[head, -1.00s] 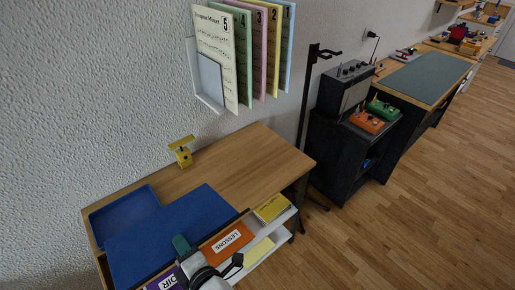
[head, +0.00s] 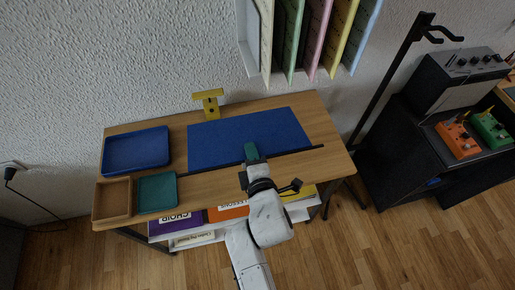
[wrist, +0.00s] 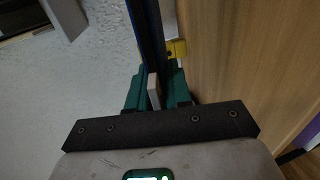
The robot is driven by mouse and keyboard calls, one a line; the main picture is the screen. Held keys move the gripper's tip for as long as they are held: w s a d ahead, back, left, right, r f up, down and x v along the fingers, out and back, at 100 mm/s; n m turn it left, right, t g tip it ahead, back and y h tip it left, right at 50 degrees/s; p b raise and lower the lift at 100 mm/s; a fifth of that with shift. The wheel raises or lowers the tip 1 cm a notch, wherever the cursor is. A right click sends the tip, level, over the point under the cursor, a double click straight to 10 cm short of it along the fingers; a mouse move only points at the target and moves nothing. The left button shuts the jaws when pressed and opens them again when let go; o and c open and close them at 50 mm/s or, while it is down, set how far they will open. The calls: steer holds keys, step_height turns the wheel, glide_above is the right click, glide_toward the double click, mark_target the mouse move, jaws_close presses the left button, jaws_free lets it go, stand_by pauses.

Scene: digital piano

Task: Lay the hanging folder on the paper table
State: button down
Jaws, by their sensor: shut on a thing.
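The hanging folder (head: 235,138) is a flat dark blue sheet with a black bar along its near edge. It lies roughly level over the wooden paper table (head: 325,125). My gripper (head: 251,152) comes from the front, and its teal fingers are shut on the folder's near edge. In the wrist view, my gripper (wrist: 158,92) has the folder (wrist: 150,35) edge-on between its fingers, with the wooden top running along the right side. I cannot tell whether the folder touches the table. It hides the wood beneath it.
A blue tray (head: 136,150), a teal tray (head: 157,193) and a brown tray (head: 112,200) occupy the table's left part. A yellow stand (head: 209,103) is behind the folder. Coloured sheets (head: 318,35) hang on the wall above. A black stand (head: 390,75) rises at right.

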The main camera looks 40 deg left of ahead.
steer(key=shift+d, duration=0.15)
step_height(320, 180, down, 7)
steer(key=b, duration=0.6)
steer(key=shift+f, duration=0.15)
stand_by(0.4)
steer(key=c, duration=1)
jaws_free()
steer(key=shift+o, duration=0.2)
steer(key=shift+s+d+r+p, duration=0.25)
steer(key=shift+s+d+p, duration=0.2)
steer(key=shift+d+p, duration=0.05)
steer(key=shift+p+v, duration=1.35)
steer(key=shift+v, duration=0.45)
